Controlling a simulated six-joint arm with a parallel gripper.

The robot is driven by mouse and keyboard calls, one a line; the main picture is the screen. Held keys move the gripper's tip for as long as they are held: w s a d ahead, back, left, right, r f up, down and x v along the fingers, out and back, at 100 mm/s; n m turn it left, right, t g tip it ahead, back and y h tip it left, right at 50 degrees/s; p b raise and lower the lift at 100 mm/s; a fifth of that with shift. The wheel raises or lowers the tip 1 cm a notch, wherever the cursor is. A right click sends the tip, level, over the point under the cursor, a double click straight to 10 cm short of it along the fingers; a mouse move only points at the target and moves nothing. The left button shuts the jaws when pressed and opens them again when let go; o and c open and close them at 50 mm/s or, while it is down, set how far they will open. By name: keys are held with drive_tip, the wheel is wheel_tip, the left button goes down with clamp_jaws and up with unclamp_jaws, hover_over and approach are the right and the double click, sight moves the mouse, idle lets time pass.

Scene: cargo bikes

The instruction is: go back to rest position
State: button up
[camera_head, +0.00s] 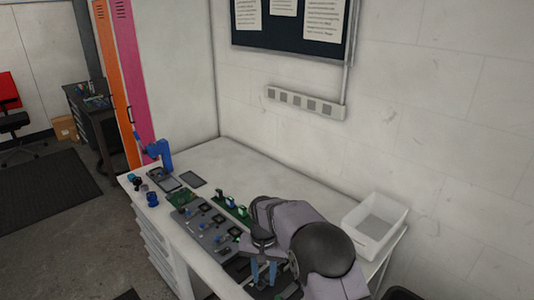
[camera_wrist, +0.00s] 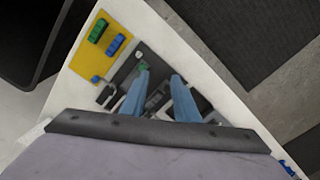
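My gripper (camera_head: 264,271) is above the near end of the white workbench (camera_head: 262,165), at the lower middle of the head view. In the wrist view its two blue fingers (camera_wrist: 160,80) are apart, with no held object visible between them. Below them is a dark tray (camera_wrist: 150,62) with small parts; a small green part shows beside the left fingertip. My arm hides part of the bench's near end in the head view.
A grey tray (camera_head: 205,228) of small parts runs along the bench. A blue device (camera_head: 162,153) stands at its far end. A white bin (camera_head: 376,222) is right of my arm. In the wrist view, a yellow mat (camera_wrist: 86,62) holds green and blue pieces. The bench's back is clear.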

drive_tip(key=s+d+r+n, duration=0.1)
drive_tip(key=s+d+r, duration=0.4)
drive_tip(key=s+d, duration=0.7)
drive_tip(key=s, duration=0.6)
drive_tip(key=s+d+n, duration=0.1)
drive_tip(key=s+d, duration=0.2)
drive_tip(key=s, duration=0.5)
drive_tip(key=shift+s+d, duration=0.25)
drive_tip(key=shift+d, duration=0.1)
